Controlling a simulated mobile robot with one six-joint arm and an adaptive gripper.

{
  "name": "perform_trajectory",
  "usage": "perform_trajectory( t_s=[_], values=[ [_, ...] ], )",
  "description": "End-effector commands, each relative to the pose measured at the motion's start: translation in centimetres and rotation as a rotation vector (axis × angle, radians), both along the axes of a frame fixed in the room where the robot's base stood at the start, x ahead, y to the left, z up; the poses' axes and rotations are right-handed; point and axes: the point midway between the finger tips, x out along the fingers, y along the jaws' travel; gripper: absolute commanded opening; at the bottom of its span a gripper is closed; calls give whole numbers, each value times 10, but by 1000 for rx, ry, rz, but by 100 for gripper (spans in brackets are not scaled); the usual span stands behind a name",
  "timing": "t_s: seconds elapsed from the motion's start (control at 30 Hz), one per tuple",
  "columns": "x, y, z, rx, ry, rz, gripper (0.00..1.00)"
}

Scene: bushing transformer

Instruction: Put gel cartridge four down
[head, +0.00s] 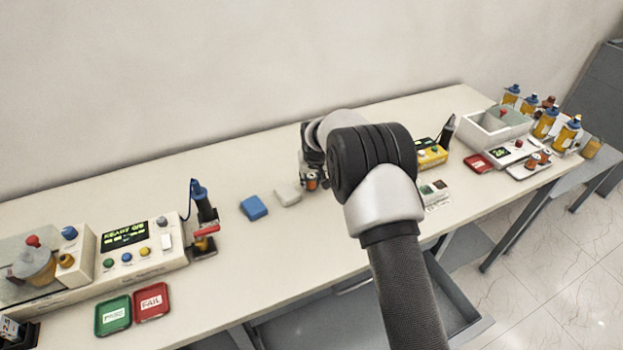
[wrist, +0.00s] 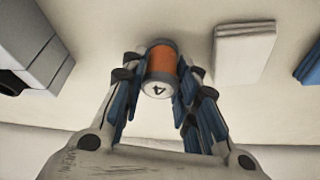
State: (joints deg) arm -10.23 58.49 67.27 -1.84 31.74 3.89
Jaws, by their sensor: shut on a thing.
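Gel cartridge four (wrist: 160,70) is a small orange cylinder with a pale end marked 4. In the wrist view it sits between the blue-padded fingers of my gripper (wrist: 158,95), which is shut on it. In the head view the cartridge (head: 311,181) shows as a small orange spot just left of my arm, beside my gripper (head: 309,172). The bench top lies behind it. I cannot tell whether the cartridge touches the bench.
A white block (head: 287,193) and a blue block (head: 254,208) lie left of my gripper. A tray (head: 530,166) at the right holds similar orange cartridges, near several amber bottles (head: 545,122). A tester (head: 130,250) and green and red pads (head: 113,316) stand at the left.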

Motion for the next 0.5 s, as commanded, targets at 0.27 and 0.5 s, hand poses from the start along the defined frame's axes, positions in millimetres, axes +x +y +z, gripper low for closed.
perform_trajectory(
  t_s=[0.27,0.5],
  values=[
    [0,0,-3,0,1,0,29],
    [0,0,-1,0,1,0,45]
  ],
)
